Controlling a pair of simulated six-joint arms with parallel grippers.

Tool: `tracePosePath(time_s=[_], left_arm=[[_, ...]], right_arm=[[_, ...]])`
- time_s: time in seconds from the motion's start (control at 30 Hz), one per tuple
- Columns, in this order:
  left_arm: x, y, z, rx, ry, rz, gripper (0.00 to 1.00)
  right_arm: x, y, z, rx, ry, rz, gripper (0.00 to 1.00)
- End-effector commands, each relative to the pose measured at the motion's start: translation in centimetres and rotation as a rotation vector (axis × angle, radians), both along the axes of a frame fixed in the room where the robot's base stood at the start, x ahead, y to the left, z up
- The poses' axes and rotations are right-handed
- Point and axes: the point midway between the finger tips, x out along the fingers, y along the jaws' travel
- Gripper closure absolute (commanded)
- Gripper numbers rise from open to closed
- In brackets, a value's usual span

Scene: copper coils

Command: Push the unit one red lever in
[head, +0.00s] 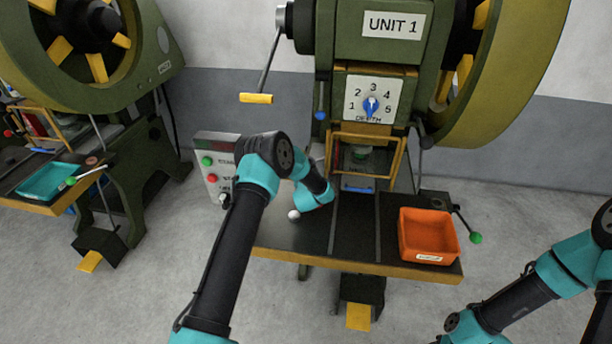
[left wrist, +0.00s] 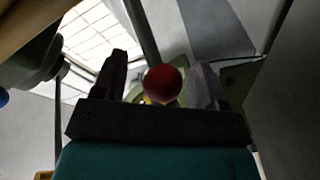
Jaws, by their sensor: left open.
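The unit one press (head: 375,40) stands in the middle of the head view, with its "UNIT 1" label on the upper frame. The red lever's round knob (left wrist: 162,84) shows in the left wrist view, between the two dark fingers of my left gripper (left wrist: 161,64). The fingers are apart, one on each side of the knob; I cannot tell whether they touch it. In the head view my left arm reaches over the left of the press table, and its wrist hides the gripper and the red lever. My right arm is at the lower right, its gripper outside the view.
An orange bin (head: 428,238) sits on the table's right, with a green-knobbed lever (head: 475,238) beside it. A white knob (head: 293,214) is at the table's left. A control box (head: 214,160) stands behind my left arm. Another press (head: 110,60) is further left.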

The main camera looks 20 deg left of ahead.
Motion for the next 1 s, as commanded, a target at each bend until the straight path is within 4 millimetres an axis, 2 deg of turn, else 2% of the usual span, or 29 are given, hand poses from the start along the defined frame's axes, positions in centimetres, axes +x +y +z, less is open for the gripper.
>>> tracePosePath(time_s=[0.27,1.0], left_arm=[[-2.1,-0.9,0.1,0.0,0.001,-0.001,0.34],[-14.1,-6.4,0.0,0.0,0.002,-0.003,0.34]], right_arm=[[0.0,0.0,0.0,0.0,0.0,0.0,0.57],[0.0,0.0,0.0,0.0,0.0,0.0,0.57]])
